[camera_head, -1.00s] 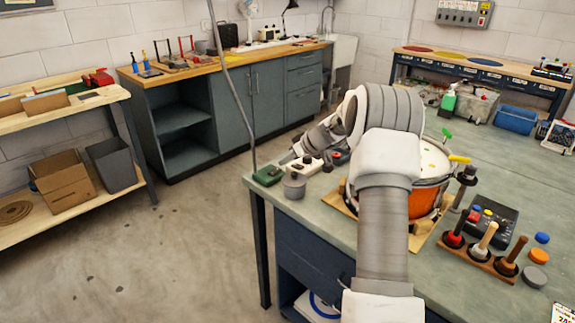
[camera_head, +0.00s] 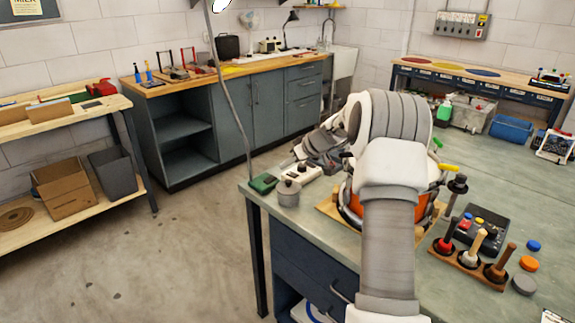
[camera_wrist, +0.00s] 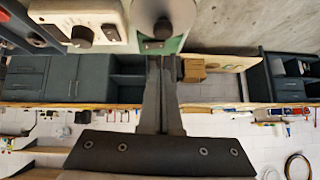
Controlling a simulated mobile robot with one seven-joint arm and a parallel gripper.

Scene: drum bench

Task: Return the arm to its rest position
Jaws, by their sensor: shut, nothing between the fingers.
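My arm rises from the bottom of the head view, bends over the drum bench (camera_head: 500,175) and reaches toward its far left corner. My gripper (camera_head: 304,153) is at the arm's far end, partly hidden by my own arm links, near the white box with black knobs (camera_head: 309,169). In the wrist view my gripper's two dark fingers (camera_wrist: 161,62) lie together, shut and empty. The orange drum (camera_head: 422,208) sits on a wooden base on the bench. My arm hides most of it.
A green box (camera_head: 263,183) and a grey round pot (camera_head: 288,193) stand at the bench's left corner. The floor (camera_head: 190,240) at left is clear.

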